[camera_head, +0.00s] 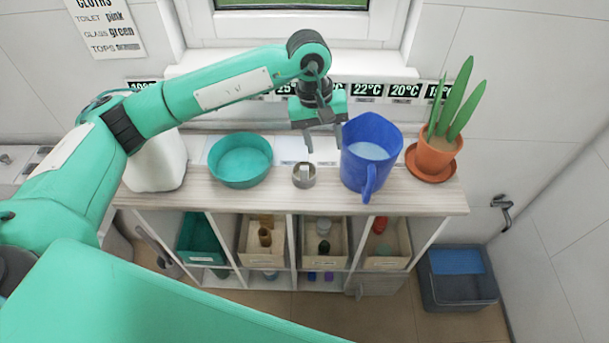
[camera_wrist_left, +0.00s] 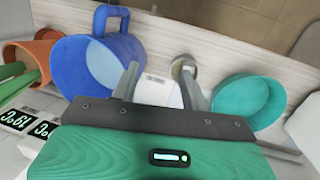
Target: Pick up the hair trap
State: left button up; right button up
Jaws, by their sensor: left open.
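The hair trap (camera_head: 304,175) appears to be the small round metal piece standing on the wooden cart top, between the teal bowl and the blue jug. It also shows in the left wrist view (camera_wrist_left: 183,66), just beyond the fingertips. My left gripper (camera_head: 323,148) is open and empty, pointing down above and slightly behind the metal piece, close to the jug's left side. In the left wrist view its two fingers (camera_wrist_left: 160,80) are spread apart, with the metal piece near the right finger's tip. My right gripper is not in view.
A blue jug (camera_head: 369,150) of liquid stands right of the gripper, with a teal bowl (camera_head: 240,160) to the left. A white container (camera_head: 156,162) and a potted plant (camera_head: 435,153) stand at the ends of the cart top (camera_head: 250,198). Bins fill the shelves below.

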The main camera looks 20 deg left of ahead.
pick_arm(q)
jog(key=r+y, duration=0.1)
jog(key=y, duration=0.1)
send_over(304, 166)
notch_tip(304, 166, down, 13)
jog(key=p, duration=0.5)
jog(key=shift+w+r+p, duration=0.1)
jog(key=shift+w+p, duration=0.05)
jog(key=shift+p, duration=0.25)
jog(key=shift+f, duration=0.35)
grip_shut()
jog(key=shift+r, duration=0.1)
jog(key=shift+w+r+b, duration=0.1)
jog(key=shift+r+b, duration=0.2)
jog(key=shift+r, duration=0.2)
notch_tip(304, 166, up, 19)
jog(key=b, duration=0.5)
jog(key=shift+b, duration=0.3)
